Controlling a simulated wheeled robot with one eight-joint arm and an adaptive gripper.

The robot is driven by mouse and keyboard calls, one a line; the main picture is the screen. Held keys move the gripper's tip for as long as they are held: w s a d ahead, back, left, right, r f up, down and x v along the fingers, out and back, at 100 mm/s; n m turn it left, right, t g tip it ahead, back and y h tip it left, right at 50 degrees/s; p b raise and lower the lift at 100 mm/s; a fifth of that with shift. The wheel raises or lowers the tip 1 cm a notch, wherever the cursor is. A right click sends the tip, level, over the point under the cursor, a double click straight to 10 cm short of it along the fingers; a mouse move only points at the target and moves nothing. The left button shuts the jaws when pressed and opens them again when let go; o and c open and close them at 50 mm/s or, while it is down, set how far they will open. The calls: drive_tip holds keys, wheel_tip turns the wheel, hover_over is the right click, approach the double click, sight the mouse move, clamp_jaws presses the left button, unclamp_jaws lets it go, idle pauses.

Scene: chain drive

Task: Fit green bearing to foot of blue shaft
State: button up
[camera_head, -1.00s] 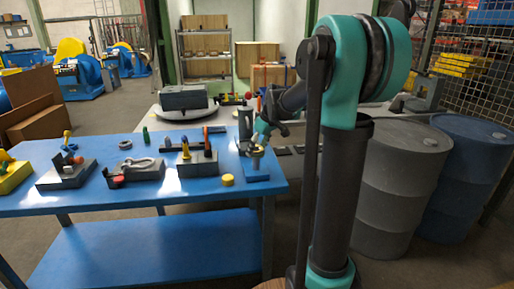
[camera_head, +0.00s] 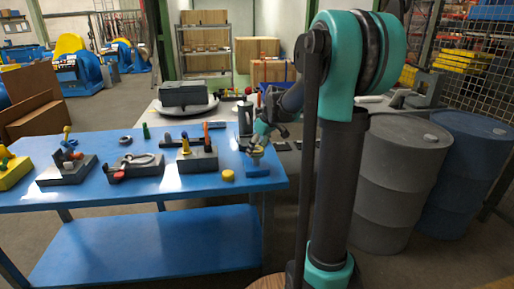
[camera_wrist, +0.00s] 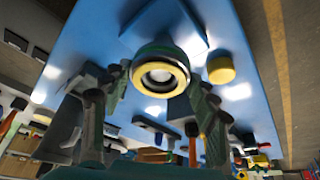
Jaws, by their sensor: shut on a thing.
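A ring-shaped piece (camera_wrist: 160,75) with a dark green side, a yellow rim and a pale grey centre sits between the fingers in the wrist view. It looks like the green bearing. My gripper (camera_wrist: 157,88) is shut on it. In the head view my gripper (camera_head: 257,146) is low over the table's right end, just above a blue plate (camera_head: 258,171). The plate also shows in the wrist view (camera_wrist: 195,40), beyond the ring. The gap between ring and plate is hard to judge. I cannot clearly make out the blue shaft or its foot.
A yellow cylinder (camera_head: 227,175) stands close left of the plate. Dark fixture blocks (camera_head: 197,160) with small parts stand further left on the blue table (camera_head: 110,193). A grey drum (camera_head: 400,185) stands right of my arm. The table's front strip is mostly clear.

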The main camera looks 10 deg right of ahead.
sight(257, 165)
drive_tip(key=shift+f, duration=2.25)
drive_tip(key=o, duration=1.5)
drive_tip(key=v, duration=1.2)
drive_tip(key=shift+s, duration=0.1)
